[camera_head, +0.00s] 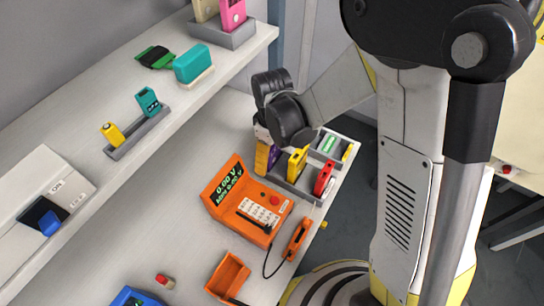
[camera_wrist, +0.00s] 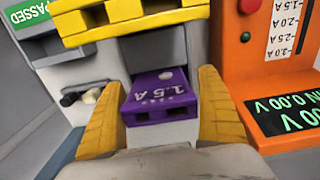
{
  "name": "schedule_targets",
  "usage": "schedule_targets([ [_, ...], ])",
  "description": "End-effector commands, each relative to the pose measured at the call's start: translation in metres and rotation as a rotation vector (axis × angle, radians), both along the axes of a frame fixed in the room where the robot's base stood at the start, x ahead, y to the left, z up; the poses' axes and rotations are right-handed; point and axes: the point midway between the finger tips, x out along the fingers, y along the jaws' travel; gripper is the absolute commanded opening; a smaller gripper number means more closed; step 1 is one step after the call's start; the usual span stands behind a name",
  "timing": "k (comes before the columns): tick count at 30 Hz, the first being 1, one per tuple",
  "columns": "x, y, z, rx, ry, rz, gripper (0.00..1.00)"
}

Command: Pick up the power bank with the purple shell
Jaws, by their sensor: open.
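The purple power bank (camera_wrist: 160,97) shows in the wrist view with "1.5 A" on its face. It sits in a grey holder, between and just beyond the yellow fingers of my gripper (camera_wrist: 160,120). The fingers are open, one on each side of it, and I cannot tell whether they touch it. In the head view only a sliver of the purple shell (camera_head: 273,157) shows beside my gripper (camera_head: 266,155); my wrist hides most of it.
A yellow power bank (camera_head: 298,163) and a red one (camera_head: 323,179) stand in the grey tray (camera_head: 303,187). An orange tester (camera_head: 245,200) with a lit display is close by. An open orange box (camera_head: 228,275) lies at the front. A shelf (camera_head: 135,113) runs along the left.

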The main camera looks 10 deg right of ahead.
Motion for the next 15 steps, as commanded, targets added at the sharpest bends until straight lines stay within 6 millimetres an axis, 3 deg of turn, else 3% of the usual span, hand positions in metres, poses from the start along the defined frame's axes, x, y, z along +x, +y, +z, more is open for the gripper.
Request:
schedule_targets([
  [2,-0.0001,-0.0001,0.0011,0.0,0.0,0.0,0.86],
  [6,-0.0001,-0.0001,0.0012,0.0,0.0,0.0,0.44],
  [8,-0.0001,-0.0001,0.0012,0.0,0.0,0.0,0.29],
  [15,-0.0001,-0.0001,0.0016,0.0,0.0,-0.001,0.28],
])
